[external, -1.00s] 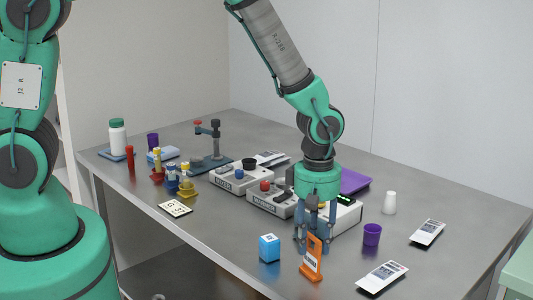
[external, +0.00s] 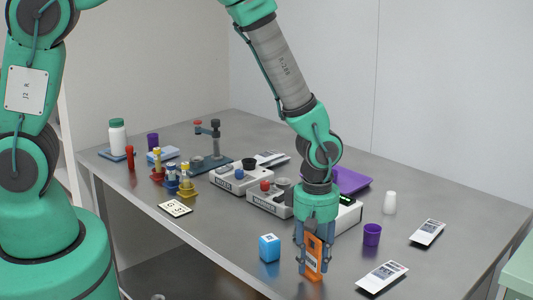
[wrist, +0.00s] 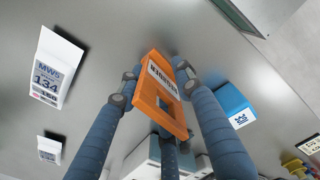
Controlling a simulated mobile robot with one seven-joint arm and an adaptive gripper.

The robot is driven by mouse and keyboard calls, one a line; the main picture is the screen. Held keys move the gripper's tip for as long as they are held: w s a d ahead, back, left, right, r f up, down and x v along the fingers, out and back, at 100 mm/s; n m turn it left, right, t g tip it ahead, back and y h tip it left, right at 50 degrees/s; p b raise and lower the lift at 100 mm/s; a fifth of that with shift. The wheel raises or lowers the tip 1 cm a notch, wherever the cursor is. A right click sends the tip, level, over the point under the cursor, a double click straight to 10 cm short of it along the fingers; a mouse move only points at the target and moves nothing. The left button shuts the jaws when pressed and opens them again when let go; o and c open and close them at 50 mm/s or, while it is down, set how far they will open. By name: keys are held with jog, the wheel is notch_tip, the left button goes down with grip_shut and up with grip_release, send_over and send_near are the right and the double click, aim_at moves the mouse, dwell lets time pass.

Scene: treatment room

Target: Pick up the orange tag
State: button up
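The orange tag (external: 315,262), an upright frame with a white label strip and an opening, stands on the metal table near its front edge. My three-fingered gripper (external: 314,266) points down over it, with fingers on both sides of the tag. In the wrist view, the tag (wrist: 158,98) lies between the spread blue fingers of my gripper (wrist: 155,85), with a third finger behind its lower end. The fingers look open, very close to the tag; contact is not clear. The fingers hide parts of the tag's sides in the external view.
A blue cube (external: 269,248) stands just left of the tag. White labelled packets (external: 382,276) and (external: 427,232), a purple cup (external: 372,235) and a white bottle (external: 390,203) are to the right. Grey device boxes (external: 270,200) stand behind my gripper.

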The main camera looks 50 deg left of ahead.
aim_at(314, 236)
jog(key=shift+c, duration=0.3)
grip_shut()
jog(key=shift+r, duration=0.1)
jog(key=shift+r, duration=0.4)
notch_tip(314, 236, up, 3)
jog(key=shift+s+f+p, duration=0.1)
jog(key=shift+p, duration=0.2)
jog(key=s+a, duration=0.3)
jog(key=s, duration=0.4)
jog(key=s+a+r, duration=0.1)
jog(key=s+a, duration=0.3)
jog(key=s, duration=0.3)
jog(key=shift+p, duration=0.45)
jog(key=shift+s+r, duration=0.1)
